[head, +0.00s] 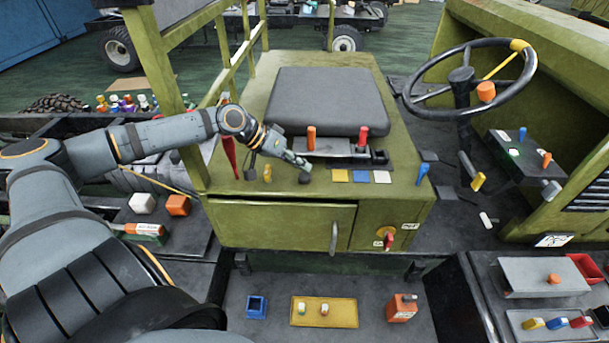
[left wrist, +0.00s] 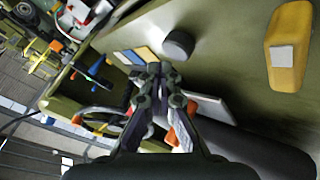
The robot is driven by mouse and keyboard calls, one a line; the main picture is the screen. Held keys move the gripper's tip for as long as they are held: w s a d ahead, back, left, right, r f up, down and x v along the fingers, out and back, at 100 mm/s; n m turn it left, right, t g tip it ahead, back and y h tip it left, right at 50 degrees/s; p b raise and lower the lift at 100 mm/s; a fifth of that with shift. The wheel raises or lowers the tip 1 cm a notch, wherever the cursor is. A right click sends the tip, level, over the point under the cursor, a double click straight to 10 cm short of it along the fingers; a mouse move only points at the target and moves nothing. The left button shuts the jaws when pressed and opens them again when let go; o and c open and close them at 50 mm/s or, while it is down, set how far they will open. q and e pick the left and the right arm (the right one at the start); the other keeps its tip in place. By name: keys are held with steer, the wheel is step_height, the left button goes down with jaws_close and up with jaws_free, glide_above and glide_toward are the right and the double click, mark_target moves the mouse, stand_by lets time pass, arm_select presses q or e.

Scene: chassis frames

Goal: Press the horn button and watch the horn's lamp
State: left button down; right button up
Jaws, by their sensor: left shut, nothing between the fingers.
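My left gripper (head: 301,162) is shut and empty, its tips pointing down at the front of the green seat box. A dark grey round button (head: 304,178) is just below the fingertips; it is probably the horn button, but no label shows. In the left wrist view, my gripper (left wrist: 157,68) is in front of this button (left wrist: 179,43), and I cannot tell whether they touch. Yellow, blue and white square plates (head: 361,177) lie to its right. I cannot tell which part is the horn's lamp, or whether one is lit.
A yellow switch (head: 267,173) and a red lever (head: 229,151) stand left of the button. Orange and red-handled levers (head: 311,138) rise behind it, before the black seat (head: 328,100). A blue lever (head: 422,172) is at the right edge. The steering wheel (head: 468,80) is farther right.

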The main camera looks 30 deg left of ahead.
stand_by(0.5)
arm_select(q)
steer(key=shift+f, duration=0.2)
steer(key=shift+f+b, duration=0.25)
steer(key=shift+b, duration=0.05)
steer(key=shift+f, duration=0.2)
steer(key=shift+f+b, duration=0.35)
steer(key=shift+b, duration=0.05)
stand_by(0.4)
stand_by(0.3)
steer(key=shift+r+p, duration=1)
steer(key=shift+p, duration=0.2)
